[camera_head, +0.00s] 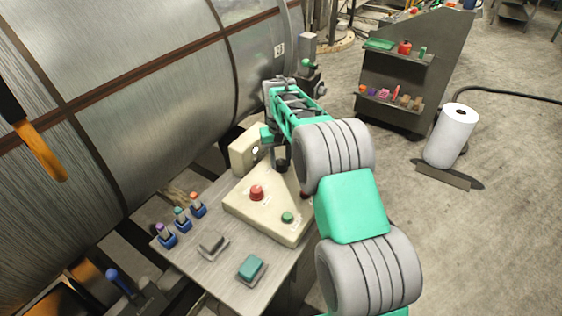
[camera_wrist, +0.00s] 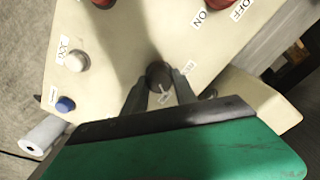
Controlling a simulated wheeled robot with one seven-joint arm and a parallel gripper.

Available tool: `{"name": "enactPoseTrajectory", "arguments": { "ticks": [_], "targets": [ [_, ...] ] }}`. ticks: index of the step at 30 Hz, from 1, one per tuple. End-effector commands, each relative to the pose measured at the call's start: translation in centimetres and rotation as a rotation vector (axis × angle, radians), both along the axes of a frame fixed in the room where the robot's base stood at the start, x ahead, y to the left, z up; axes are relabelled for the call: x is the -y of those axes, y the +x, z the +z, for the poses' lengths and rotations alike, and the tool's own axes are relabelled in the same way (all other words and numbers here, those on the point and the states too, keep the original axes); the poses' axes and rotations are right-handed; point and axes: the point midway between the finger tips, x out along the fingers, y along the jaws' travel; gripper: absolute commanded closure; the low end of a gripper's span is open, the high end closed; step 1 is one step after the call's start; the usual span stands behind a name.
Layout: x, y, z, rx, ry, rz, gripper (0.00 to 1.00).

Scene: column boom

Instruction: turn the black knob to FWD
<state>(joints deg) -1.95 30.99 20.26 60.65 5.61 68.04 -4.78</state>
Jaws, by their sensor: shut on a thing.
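The black knob (camera_wrist: 157,71) is on the cream control box (camera_wrist: 115,45), which also shows in the head view (camera_head: 240,204). My gripper (camera_wrist: 160,82) is shut on the knob, one finger on each side of it, in the wrist view. In the head view my gripper (camera_head: 282,163) reaches down to the back part of the box, and the knob is hidden there. Small white labels (camera_wrist: 187,69) lie close to the knob, too blurred and covered to read. I cannot tell which label the knob points to.
Red buttons (camera_head: 257,192) and a green button (camera_head: 287,217) are on the box. ON and OFF labels (camera_wrist: 199,18) sit by red buttons in the wrist view. Small blue holders (camera_head: 167,238) and a teal block (camera_head: 252,268) are on the bench. A large metal tank (camera_head: 150,80) stands close behind.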

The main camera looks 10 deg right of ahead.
Motion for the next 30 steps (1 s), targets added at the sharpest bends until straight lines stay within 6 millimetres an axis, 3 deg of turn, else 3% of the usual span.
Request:
{"name": "enactPoseTrajectory", "arguments": {
  "ticks": [12, 29, 30],
  "targets": [
    [0.06, 0.06, 0.01, 0.001, 0.000, -0.214, 1.00],
    [0.08, 0.06, 0.07, 0.002, 0.000, -0.247, 1.00],
    [0.09, 0.06, 0.07, 0.002, 0.000, -0.247, 0.63]
  ]
}}
